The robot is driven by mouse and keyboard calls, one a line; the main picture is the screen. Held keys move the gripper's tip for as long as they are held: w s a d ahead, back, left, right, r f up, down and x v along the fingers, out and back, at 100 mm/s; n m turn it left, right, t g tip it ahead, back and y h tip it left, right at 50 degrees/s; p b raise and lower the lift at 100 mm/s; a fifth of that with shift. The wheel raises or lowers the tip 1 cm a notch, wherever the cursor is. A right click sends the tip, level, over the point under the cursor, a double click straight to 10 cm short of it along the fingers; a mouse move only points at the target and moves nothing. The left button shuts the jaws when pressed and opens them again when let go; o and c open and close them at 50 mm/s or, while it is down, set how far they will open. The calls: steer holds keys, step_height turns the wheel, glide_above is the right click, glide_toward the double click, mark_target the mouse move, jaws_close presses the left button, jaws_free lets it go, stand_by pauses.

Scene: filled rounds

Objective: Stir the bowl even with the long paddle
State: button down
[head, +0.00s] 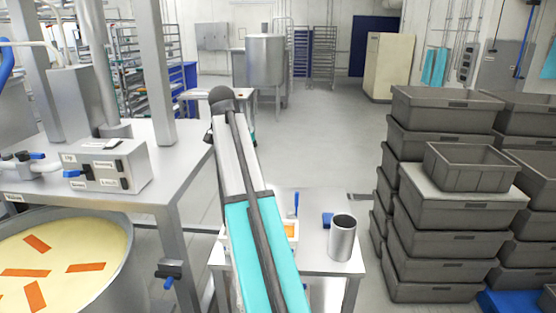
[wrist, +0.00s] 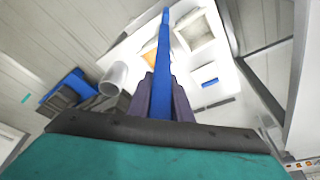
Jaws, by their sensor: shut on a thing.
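The bowl (head: 118,262) is a large round steel vessel at the lower left of the head view, cut off by the frame edge. It holds a pale cream mass (head: 65,250) with several separate orange strips (head: 37,243) on top. My gripper (wrist: 160,90) is shut on the long blue paddle (wrist: 165,45) in the wrist view. The paddle points away from the fingers over a white table; its far end reaches the top of the picture. My arm hides the gripper in the head view. The bowl does not show in the wrist view.
A small steel table (head: 325,262) bears a steel cup (head: 342,238); the cup also shows in the wrist view (wrist: 114,77). A steel bench (head: 140,190) with a control box (head: 106,166) stands beside the bowl. Stacked grey crates (head: 455,220) block the right. Floor beyond is clear.

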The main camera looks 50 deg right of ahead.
steer(key=w+a+f+n+t+y+b, duration=0.1)
steer(key=a+f+n, duration=0.4)
steer(key=a, duration=0.7)
steer(key=w+a+f+n+t+y+b, duration=0.1)
steer(key=w+a+f+n, duration=0.3)
steer(key=a, duration=0.9)
steer(key=w+a+f+n+t+y+b, duration=0.1)
steer(key=w+a+f+n+b, duration=0.1)
steer(key=a+f+n, duration=0.5)
steer(key=shift+w+a+f+n+t+b, duration=0.3)
steer(key=shift+a+n, duration=0.9)
steer(key=shift+a, duration=1.85)
steer(key=shift+w, duration=0.15)
